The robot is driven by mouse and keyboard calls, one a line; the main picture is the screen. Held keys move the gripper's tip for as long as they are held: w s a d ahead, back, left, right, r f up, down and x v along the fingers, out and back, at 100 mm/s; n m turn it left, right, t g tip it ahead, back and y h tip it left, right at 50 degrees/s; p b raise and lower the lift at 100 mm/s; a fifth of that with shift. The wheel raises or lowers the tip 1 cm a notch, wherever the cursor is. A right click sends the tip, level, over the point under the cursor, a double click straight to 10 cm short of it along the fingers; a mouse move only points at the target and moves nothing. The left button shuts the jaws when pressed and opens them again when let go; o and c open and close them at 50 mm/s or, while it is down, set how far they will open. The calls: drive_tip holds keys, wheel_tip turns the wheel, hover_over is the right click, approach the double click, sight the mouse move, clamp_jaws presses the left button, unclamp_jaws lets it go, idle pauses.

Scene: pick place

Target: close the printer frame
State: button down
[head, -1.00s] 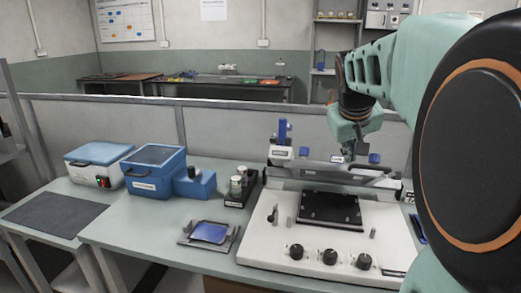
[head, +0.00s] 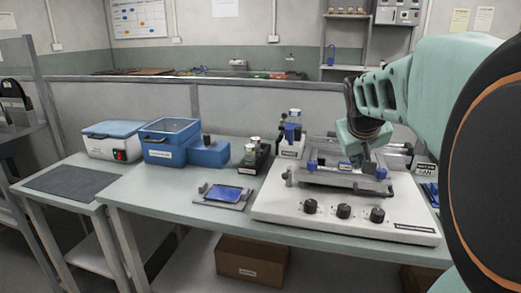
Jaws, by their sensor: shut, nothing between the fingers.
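The printer (head: 268,207) is a white base with black knobs along its front, on the table at the right. Its grey printer frame (head: 335,179) with blue knobs lies low and about flat over the bed, and the black plate is now mostly hidden under it. My gripper (head: 366,172) is shut and empty, pointing down at the front right part of the frame, by the right blue knob. I cannot tell whether the fingertips touch the frame.
A small tray with a blue sheet (head: 222,194) lies left of the printer. A bottle rack (head: 254,160), a blue box (head: 169,144) and a white-blue cooler (head: 112,142) stand further left. A cardboard box (head: 252,262) sits below the table. The front left tabletop is clear.

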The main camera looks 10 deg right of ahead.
drive_tip(key=f+b, duration=0.1)
drive_tip(key=f, duration=0.2)
drive_tip(key=s+f+b, duration=0.1)
drive_tip(key=f+b, duration=0.1)
drive_tip(key=f, duration=0.1)
drive_tip(key=f+b, duration=0.2)
drive_tip(key=shift+s+a+f, duration=0.15)
drive_tip(key=shift+a+f, duration=0.15)
drive_tip(key=shift+f, duration=0.1)
drive_tip(key=shift+r, duration=0.1)
